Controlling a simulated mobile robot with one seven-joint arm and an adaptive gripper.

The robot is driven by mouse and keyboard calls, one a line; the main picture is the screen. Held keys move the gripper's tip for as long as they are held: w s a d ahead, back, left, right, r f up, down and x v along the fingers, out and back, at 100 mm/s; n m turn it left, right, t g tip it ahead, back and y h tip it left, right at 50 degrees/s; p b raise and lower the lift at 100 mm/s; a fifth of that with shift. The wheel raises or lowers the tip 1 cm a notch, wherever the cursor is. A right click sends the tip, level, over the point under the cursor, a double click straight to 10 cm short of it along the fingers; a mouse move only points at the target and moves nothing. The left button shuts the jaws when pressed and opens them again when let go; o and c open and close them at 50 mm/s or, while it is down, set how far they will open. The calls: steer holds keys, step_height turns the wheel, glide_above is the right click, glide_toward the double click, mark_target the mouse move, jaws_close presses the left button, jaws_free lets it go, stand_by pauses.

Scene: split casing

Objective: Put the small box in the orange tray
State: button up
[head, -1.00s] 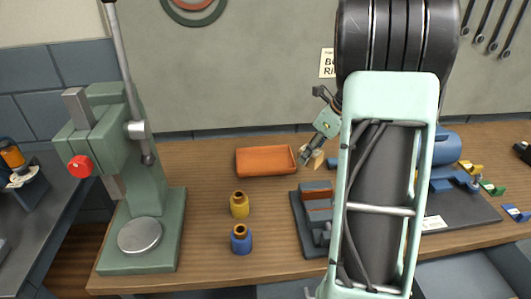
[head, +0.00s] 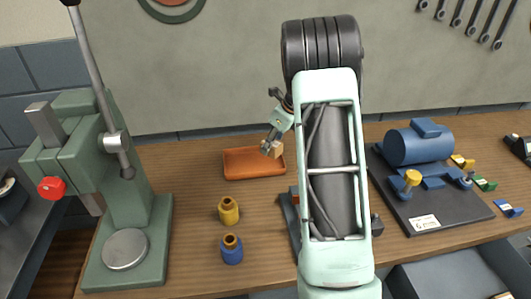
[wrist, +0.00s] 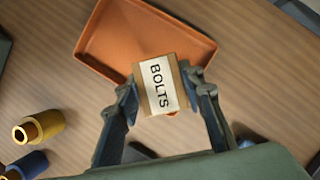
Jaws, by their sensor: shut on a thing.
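The small box (wrist: 162,85) is light brown with a white label reading BOLTS. My gripper (wrist: 164,93) is shut on it, with a finger on each side, in the wrist view. In the head view the box (head: 277,151) hangs from my gripper (head: 271,146) at the right part of the orange tray (head: 246,169). The tray is shallow and empty where it shows. In the wrist view the box covers part of the near rim of the tray (wrist: 120,38). The gap between box and tray is hard to judge.
A green lever press (head: 137,200) stands at left. A dark board (head: 440,205) with a blue motor (head: 419,145) lies at right. My arm hides part of the bench.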

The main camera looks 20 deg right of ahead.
mark_target(277, 143)
steer(key=shift+w+a+f, duration=0.2)
steer(key=shift+w+f, duration=0.35)
steer(key=shift+f, duration=0.05)
steer(key=shift+w+a+f, duration=0.2)
steer(key=shift+w+f, duration=0.3)
steer(key=shift+f, duration=0.1)
steer(key=shift+w+f, duration=0.15)
steer(key=shift+f, duration=0.75)
steer(key=shift+w+f, duration=0.1)
steer(key=shift+f, duration=0.8)
steer(key=shift+f, duration=0.1)
steer(key=o, duration=1.3)
steer(key=shift+o, duration=0.2)
steer(key=v, duration=1.2)
steer(key=shift+s, duration=0.1)
